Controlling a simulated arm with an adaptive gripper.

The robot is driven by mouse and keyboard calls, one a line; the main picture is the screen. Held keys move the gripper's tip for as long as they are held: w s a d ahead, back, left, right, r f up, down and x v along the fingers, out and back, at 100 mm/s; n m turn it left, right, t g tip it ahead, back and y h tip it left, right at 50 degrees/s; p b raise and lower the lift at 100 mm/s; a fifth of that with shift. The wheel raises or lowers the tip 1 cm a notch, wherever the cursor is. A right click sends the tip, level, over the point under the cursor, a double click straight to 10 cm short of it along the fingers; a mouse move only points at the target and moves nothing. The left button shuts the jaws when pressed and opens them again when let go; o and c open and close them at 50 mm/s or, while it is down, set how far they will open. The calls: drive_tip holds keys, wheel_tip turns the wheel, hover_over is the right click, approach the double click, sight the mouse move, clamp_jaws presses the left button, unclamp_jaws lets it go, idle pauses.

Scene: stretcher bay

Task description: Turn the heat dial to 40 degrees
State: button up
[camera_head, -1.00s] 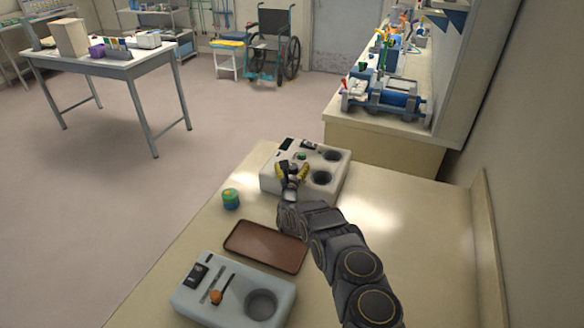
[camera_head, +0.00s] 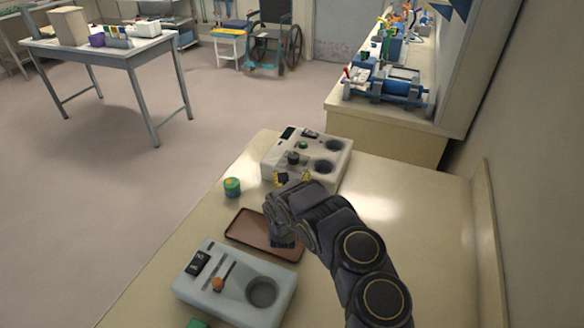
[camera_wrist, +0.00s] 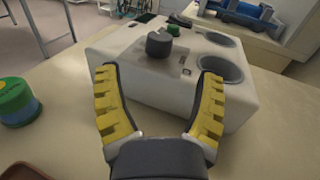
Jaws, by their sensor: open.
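A white box-shaped warmer (camera_head: 331,180) with two round wells stands at the far end of the cream counter. The dial also shows in the wrist view (camera_wrist: 158,44), upright and uncovered. Marks around it are too small to read. My gripper (camera_head: 292,178) is at the near side of the warmer, short of the dial. In the wrist view, its yellow-padded fingers (camera_wrist: 160,75) are spread wide and empty, with the dial beyond and between them.
A second pale device (camera_head: 225,305) with slots, an orange knob (camera_head: 217,284) and one well is at the counter front. A brown tray (camera_head: 240,229) lies between the devices. A wall borders the counter's right side.

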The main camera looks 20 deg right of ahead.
sight(291, 160)
drive_tip(key=shift+s+a+f, duration=0.1)
drive_tip(key=shift+s+a, duration=0.35)
drive_tip(key=shift+s, duration=0.1)
drive_tip(key=shift+s+a, duration=0.25)
drive_tip(key=shift+s, duration=0.45)
drive_tip(key=w+m+g+h, duration=0.1)
drive_tip(key=w+h, duration=0.1)
drive_tip(key=w+a+m+g+h, duration=0.1)
drive_tip(key=w+m, duration=0.1)
drive_tip(key=shift+w+m+h, duration=0.25)
drive_tip(key=shift+m+h, duration=0.05)
drive_tip(key=shift+h, duration=0.1)
drive_tip(key=shift+w+d+m+g+h, duration=0.35)
drive_tip(key=shift+w+m+g+h, duration=0.2)
drive_tip(key=shift+m+g+h, duration=0.45)
drive_tip(key=shift+x, duration=3.95)
drive_tip(key=c, duration=1.1)
